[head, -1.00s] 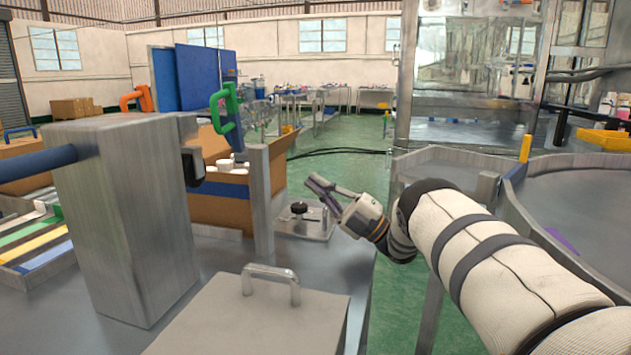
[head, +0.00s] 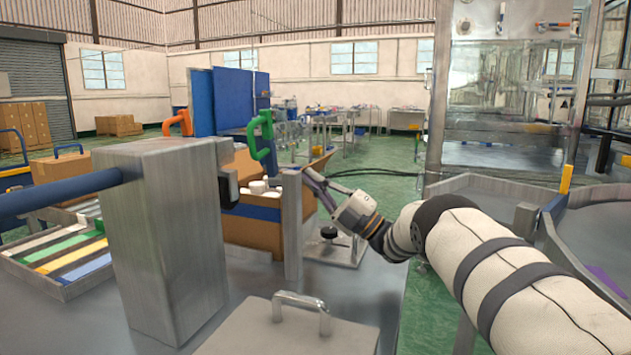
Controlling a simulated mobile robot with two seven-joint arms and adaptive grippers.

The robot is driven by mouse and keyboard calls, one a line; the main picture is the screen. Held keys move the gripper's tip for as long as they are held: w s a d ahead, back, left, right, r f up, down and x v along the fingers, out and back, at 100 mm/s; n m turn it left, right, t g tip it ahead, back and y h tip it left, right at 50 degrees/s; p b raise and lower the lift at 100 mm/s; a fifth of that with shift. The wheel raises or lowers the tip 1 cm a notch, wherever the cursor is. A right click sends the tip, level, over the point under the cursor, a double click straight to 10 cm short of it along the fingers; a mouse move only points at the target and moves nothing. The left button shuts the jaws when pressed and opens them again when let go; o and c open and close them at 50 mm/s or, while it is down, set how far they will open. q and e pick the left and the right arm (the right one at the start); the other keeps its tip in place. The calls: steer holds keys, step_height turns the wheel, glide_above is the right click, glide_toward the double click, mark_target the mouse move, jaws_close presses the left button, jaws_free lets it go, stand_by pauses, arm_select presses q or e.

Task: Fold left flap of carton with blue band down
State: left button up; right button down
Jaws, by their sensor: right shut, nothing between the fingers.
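The brown carton (head: 250,233) with a blue band (head: 254,211) stands open past the grey metal block, holding several white round-topped items (head: 260,187). A brown panel (head: 240,163) stands up at its back left, partly behind the block; I cannot tell whether it is the left flap. Another brown flap (head: 322,163) slants up and outward on the right. My right gripper (head: 308,176) is shut and empty, beside a metal post at the carton's right side, near that flap. I cannot tell whether it touches. My left gripper is not in view.
A tall grey metal block (head: 165,245) with a blue bar hides the carton's left side. A green clamp handle (head: 262,140) rises above the carton. A metal post (head: 292,225) stands at its right. A lidded box with a handle (head: 290,330) is in front.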

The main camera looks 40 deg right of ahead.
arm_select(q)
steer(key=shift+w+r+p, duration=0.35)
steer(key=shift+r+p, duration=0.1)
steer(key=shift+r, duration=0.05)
arm_select(e)
steer(key=shift+w+r+g, duration=0.1)
steer(key=shift+r+g, duration=0.2)
steer(key=shift+r, duration=0.05)
